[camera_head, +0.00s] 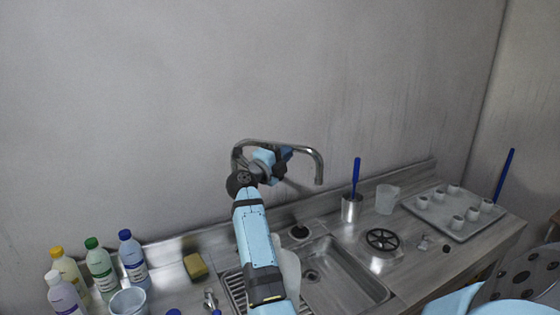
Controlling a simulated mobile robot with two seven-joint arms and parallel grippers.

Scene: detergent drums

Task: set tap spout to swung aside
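The tap spout (306,151) is a bent metal tube at the back of the counter, in front of the grey wall. Its top runs to the right and its outlet end turns down, over the back side of the sink (345,285). The spout's base is hidden behind my arm.
Several bottles (100,265) and a tub (128,301) stand at left, near a sponge (195,266). Right of the sink are a metal cup with a blue brush (352,208), a clear jug (387,198), a black handwheel (382,240) and a tray of small cups (440,220).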

